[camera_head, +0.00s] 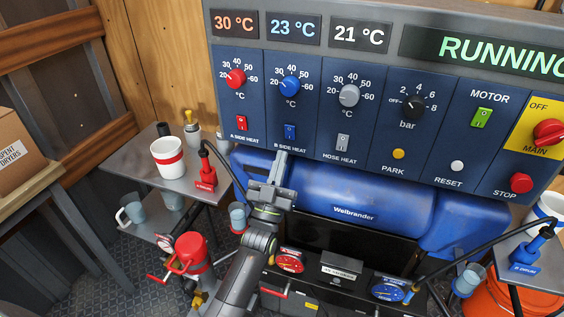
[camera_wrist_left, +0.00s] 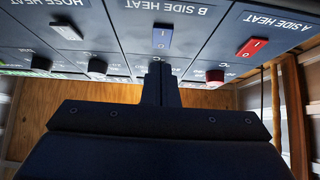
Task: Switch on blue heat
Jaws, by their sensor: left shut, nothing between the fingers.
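The blue B SIDE HEAT rocker switch (camera_head: 290,131) is on the control panel (camera_head: 264,90), below the blue knob (camera_head: 290,85). It also shows in the left wrist view (camera_wrist_left: 162,38), where the panel appears upside down. I cannot tell its position. My left gripper (camera_head: 281,156) is shut and empty, just below the switch in the head view. In the wrist view its closed fingers (camera_wrist_left: 160,70) are lined up with the blue switch, with a small visible gap. My right gripper is not in view.
The red A SIDE HEAT switch (camera_head: 242,123) and grey HOSE HEAT switch (camera_head: 343,142) flank the blue one. A lit green MOTOR switch (camera_head: 482,117) is farther right. Displays read 30, 23 and 21 °C and RUNNING. A blue Weibrander tank (camera_head: 365,195) lies below the panel.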

